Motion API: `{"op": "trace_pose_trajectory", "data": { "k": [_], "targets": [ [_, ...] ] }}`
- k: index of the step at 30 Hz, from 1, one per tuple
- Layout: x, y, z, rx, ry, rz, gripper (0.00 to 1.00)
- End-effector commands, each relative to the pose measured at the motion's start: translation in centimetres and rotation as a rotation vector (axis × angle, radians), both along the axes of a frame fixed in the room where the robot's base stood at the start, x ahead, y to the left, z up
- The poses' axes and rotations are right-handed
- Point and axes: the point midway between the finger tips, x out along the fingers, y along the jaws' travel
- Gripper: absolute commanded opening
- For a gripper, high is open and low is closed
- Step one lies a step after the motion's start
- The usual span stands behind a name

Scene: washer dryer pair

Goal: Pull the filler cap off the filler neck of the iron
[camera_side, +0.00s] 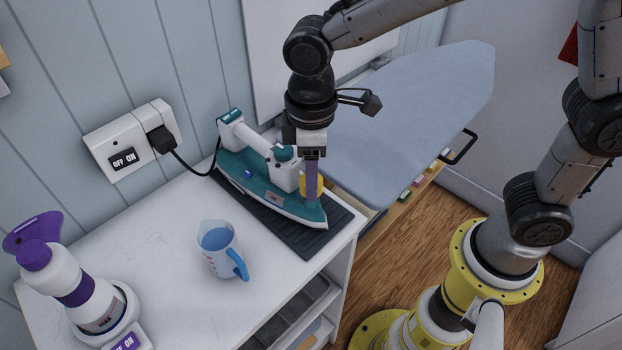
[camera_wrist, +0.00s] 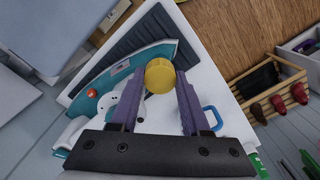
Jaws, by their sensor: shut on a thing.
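The iron (camera_side: 244,166), teal and white, stands flat on a dark ribbed mat (camera_side: 297,236) on the white counter; its teal soleplate side shows in the wrist view (camera_wrist: 118,73). The yellow filler cap (camera_wrist: 160,76) is at the front part of the iron, and a little of it shows in the side view (camera_side: 320,184). My gripper (camera_side: 312,192) points down over the iron's front. Its two purple fingers (camera_wrist: 161,82) are shut on the cap, one at each side. The filler neck is hidden under the cap and fingers, so I cannot tell whether the cap still sits on it.
A measuring cup with blue handle (camera_side: 219,250) stands in front of the iron. A purple and white bottle-like appliance (camera_side: 70,285) is at the left. The iron's black cord runs to a wall socket (camera_side: 120,141). An ironing board (camera_side: 415,110) lies behind and right.

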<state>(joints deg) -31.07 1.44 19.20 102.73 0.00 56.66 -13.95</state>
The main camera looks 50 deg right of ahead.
Motion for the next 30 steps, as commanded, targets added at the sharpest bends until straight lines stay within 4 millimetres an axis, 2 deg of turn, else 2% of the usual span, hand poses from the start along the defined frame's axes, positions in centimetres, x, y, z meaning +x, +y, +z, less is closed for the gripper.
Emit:
{"op": "trace_pose_trajectory", "data": {
  "k": [30],
  "targets": [
    [0.0,0.0,5.4,0.001,-0.002,0.0,0.0]
  ]
}}
